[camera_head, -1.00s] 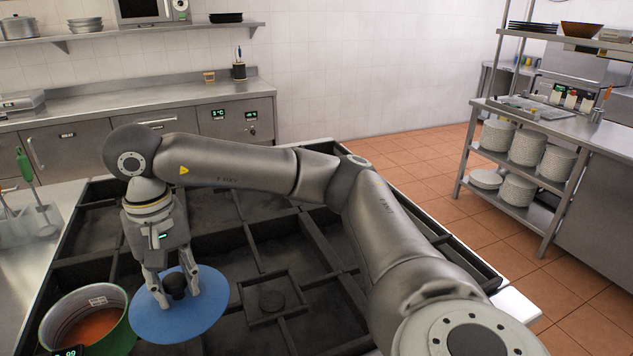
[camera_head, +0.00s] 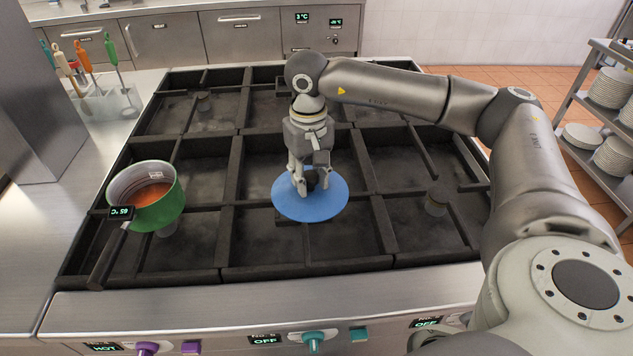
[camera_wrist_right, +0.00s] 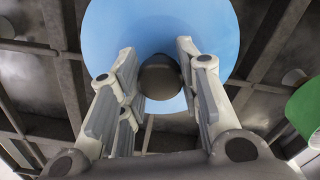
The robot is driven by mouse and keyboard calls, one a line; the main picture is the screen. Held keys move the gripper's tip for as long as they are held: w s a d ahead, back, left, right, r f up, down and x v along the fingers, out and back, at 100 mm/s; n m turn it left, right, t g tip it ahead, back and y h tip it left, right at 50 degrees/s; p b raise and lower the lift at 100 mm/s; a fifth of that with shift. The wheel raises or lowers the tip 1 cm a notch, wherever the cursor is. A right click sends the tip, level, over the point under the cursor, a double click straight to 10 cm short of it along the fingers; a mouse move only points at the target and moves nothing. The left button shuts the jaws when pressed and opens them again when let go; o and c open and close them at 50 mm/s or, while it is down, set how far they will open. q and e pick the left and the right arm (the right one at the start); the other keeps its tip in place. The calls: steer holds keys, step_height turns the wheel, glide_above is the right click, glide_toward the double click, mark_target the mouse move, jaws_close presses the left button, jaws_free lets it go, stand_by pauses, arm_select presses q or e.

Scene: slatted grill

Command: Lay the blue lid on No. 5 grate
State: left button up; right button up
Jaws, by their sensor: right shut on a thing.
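The round blue lid (camera_head: 288,208) with a dark knob is over the middle front grate (camera_head: 307,248), covering part of it. I cannot tell whether it touches the bars. The control panel label below this grate appears to read No. 5 and OFF (camera_head: 265,341). My right gripper (camera_head: 312,184) points down and is shut on the lid's knob. In the right wrist view the dark knob (camera_wrist_right: 158,78) sits between the fingers, with the blue lid (camera_wrist_right: 115,25) behind it. My left gripper is not in view.
A green pot (camera_head: 160,215) with orange contents stands on the front left grate, its handle toward the front edge. Its display reads 65 °C. Utensils (camera_head: 84,55) stand in a holder at the left. The front right grate (camera_head: 435,235) and back grates are clear of cookware.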

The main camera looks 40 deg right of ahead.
mark_target(314, 179)
steer(key=f, duration=0.1)
steer(key=w+d+f, duration=0.1)
steer(key=d+f+p, duration=0.1)
steer(key=shift+w+d+f, duration=0.2)
steer(key=shift+w, duration=0.1)
arm_select(q)
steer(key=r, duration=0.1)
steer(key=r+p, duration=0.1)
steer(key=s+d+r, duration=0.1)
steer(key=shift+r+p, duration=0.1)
steer(key=shift+p, duration=0.3)
arm_select(e)
steer(key=f, duration=0.4)
steer(key=shift+w+d, duration=0.1)
steer(key=shift+d, duration=0.15)
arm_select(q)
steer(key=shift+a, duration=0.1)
arm_select(e)
steer(key=shift+f, duration=0.1)
steer(key=o, duration=1.2)
steer(key=shift+c, duration=0.2)
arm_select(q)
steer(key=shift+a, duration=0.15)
